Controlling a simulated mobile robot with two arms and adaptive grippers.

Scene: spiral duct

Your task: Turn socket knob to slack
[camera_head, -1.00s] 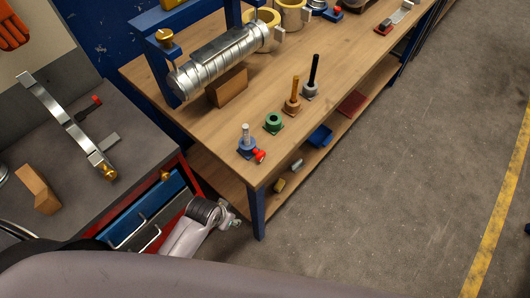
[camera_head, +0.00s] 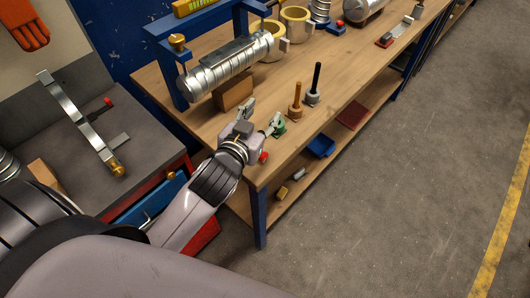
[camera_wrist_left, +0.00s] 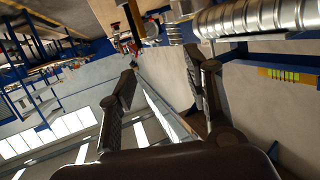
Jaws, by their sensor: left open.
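A small red knob (camera_head: 263,157) shows at the near front edge of the wooden bench. The blue socket with a grey pin that it sits on is hidden behind my left gripper and wrist. My left gripper (camera_head: 262,115) is open and empty, with its two fingers spread above the bench's near end. Its right finger overlaps the green socket (camera_head: 280,128) in the picture; I cannot tell whether they touch. In the left wrist view the two fingers (camera_wrist_left: 165,92) stand apart with nothing between them. My right gripper is not in view.
A spiral duct (camera_head: 228,66) lies on a wooden block (camera_head: 233,91) under a blue frame. A brown peg (camera_head: 297,97) and a black peg (camera_head: 315,83) stand upright right of the gripper. A blue tray (camera_head: 321,145) is on the lower shelf. The floor at right is clear.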

